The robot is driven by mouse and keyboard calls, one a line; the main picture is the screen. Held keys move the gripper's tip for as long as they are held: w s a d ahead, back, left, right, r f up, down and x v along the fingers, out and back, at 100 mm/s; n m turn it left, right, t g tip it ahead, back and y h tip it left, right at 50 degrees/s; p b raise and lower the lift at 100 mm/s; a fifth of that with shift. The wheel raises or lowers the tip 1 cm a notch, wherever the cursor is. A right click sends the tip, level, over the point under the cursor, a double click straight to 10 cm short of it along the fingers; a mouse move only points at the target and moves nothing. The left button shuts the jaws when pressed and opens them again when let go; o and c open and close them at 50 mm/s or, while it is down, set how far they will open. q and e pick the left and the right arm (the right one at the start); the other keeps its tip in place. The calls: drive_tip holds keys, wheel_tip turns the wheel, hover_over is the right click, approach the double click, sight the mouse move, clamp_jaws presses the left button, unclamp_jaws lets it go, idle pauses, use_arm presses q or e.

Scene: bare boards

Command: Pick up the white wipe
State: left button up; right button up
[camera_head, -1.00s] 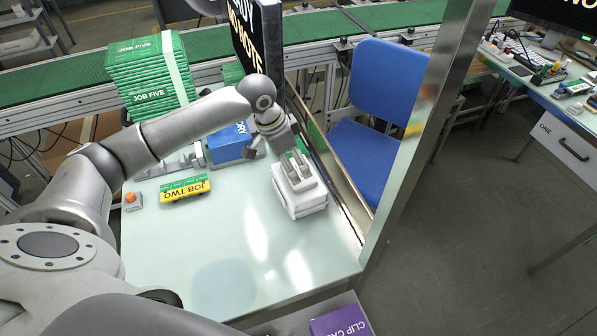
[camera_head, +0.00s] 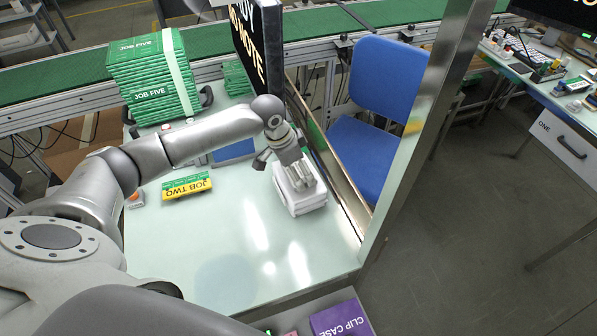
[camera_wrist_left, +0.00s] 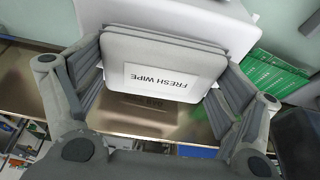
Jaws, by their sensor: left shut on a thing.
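The white wipe (camera_wrist_left: 160,75), a flat pad labelled "FRESH WIPE", is between the fingers of my left gripper (camera_head: 303,183). In the left wrist view a finger presses on each side of it. A white block or stack (camera_head: 307,209) stands directly under the wipe on the pale table, near its right edge. It also shows behind the wipe in the left wrist view (camera_wrist_left: 235,28). I cannot tell whether there is a gap between the wipe and the stack. My right gripper is not in view.
A tall stack of green "JOB FIVE" items (camera_head: 152,77) stands at the back left. A yellow and green "JOB TWO" item (camera_head: 187,187) lies left of centre. A black sign (camera_head: 256,45) stands behind my left arm. A metal post (camera_head: 410,150) rises at right.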

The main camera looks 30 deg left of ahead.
use_arm(q)
drive_tip(key=shift+r, duration=0.1)
drive_tip(key=shift+r+b, duration=0.35)
drive_tip(key=shift+r, duration=0.15)
drive_tip(key=s+d+r+b, duration=0.3)
drive_tip(key=s+r, duration=0.9)
drive_tip(key=s, duration=0.1)
drive_tip(key=shift+s+d, duration=0.25)
drive_tip(key=shift+d, duration=0.15)
drive_tip(key=shift+f, duration=0.1)
